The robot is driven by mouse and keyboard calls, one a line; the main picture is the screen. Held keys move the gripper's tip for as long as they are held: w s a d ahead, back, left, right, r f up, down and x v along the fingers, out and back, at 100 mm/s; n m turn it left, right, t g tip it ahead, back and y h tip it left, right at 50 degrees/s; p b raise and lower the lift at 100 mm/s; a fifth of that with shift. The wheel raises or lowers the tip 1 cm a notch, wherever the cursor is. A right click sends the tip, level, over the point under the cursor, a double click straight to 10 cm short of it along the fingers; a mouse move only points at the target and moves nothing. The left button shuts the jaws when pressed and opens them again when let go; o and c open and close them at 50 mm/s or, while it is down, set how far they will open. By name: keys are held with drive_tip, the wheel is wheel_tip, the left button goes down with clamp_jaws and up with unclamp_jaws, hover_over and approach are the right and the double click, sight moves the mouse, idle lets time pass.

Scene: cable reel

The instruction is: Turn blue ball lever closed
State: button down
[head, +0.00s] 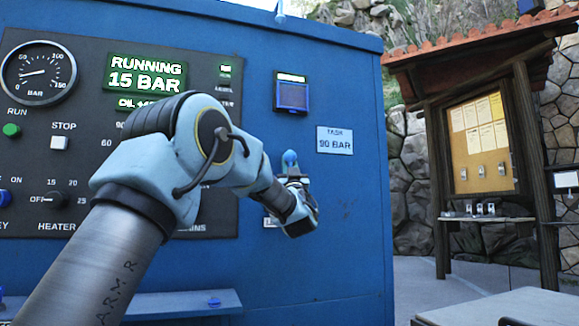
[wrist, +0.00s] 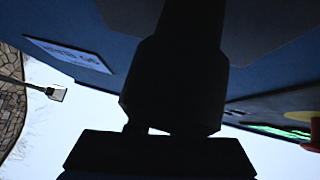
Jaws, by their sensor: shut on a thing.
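The blue ball lever (head: 289,158) stands out from the front of the blue machine, right of the control panel. Only its blue top shows in the head view; my gripper (head: 293,179) covers the rest. My gripper is at the lever and shut on it. In the wrist view a large dark shape, most likely the lever (wrist: 175,85), runs from the top down to my gripper (wrist: 170,132). It is in silhouette, so the exact grip and its colour cannot be told. A label below the lever is mostly hidden by my arm.
The blue machine (head: 355,215) carries a panel (head: 75,185) with a gauge, knobs and a display reading "RUNNING 15 BAR". A plate (head: 335,140) reads "TASK 90 BAR". A notice-board shelter (head: 435,200) stands at the right, with a grey table (head: 500,308) in front.

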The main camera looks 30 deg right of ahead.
drive_tip(key=shift+s+r, duration=0.35)
drive_tip(key=shift+r, duration=0.2)
drive_tip(key=c, duration=0.9)
unclamp_jaws()
drive_tip(key=shift+o, duration=0.3)
drive_tip(key=shift+a+f, duration=0.1)
drive_tip(key=shift+f, duration=0.05)
drive_tip(key=v, duration=1)
drive_tip(key=shift+s+f+b, duration=0.2)
drive_tip(key=shift+f+b, duration=0.1)
drive_tip(key=shift+b, duration=0.05)
